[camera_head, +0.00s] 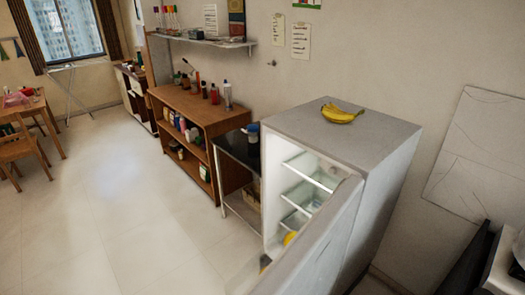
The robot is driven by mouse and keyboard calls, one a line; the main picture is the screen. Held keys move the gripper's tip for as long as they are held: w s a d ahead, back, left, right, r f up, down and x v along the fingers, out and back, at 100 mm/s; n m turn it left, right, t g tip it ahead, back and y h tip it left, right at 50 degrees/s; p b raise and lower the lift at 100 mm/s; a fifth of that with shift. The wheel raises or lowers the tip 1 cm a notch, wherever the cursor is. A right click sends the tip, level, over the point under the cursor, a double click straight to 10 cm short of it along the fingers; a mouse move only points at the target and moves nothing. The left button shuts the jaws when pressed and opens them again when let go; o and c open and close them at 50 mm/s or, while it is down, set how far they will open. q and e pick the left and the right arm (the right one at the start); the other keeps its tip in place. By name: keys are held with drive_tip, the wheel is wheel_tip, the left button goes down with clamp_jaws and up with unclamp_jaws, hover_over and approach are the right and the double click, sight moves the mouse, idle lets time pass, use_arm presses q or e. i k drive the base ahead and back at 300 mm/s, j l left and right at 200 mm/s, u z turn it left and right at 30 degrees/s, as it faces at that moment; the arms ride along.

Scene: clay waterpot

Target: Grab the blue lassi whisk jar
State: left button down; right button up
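A dark jar with a blue top (253,132) stands on the small black-topped table between the wooden shelf and the fridge. It is small in the view, its lower part is dark, and the fridge's edge is close beside it. I cannot make out a whisk on it. Neither of my grippers shows in the head view.
The grey fridge (345,130) stands open, its door reaching toward me, with bananas (342,114) on top. The black-topped table (236,150) stands between the fridge and a wooden shelf unit (190,107) holding several bottles. The floor (120,190) at left is clear.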

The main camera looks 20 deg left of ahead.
sight(254, 129)
drive_tip(key=j+z, duration=0.1)
drive_tip(key=j, duration=0.35)
drive_tip(key=k+j+z, duration=0.1)
drive_tip(key=j, duration=0.35)
drive_tip(key=k+j, duration=0.15)
drive_tip(key=j, duration=0.25)
drive_tip(key=k+j+z, duration=0.15)
drive_tip(key=j, duration=0.3)
drive_tip(key=i+j+z, duration=0.35)
drive_tip(key=j, duration=0.65)
drive_tip(key=i+j+z, duration=0.1)
drive_tip(key=j+z, duration=0.2)
drive_tip(key=j, duration=0.7)
drive_tip(key=j+z, duration=0.35)
drive_tip(key=j, duration=0.7)
drive_tip(key=i, duration=0.05)
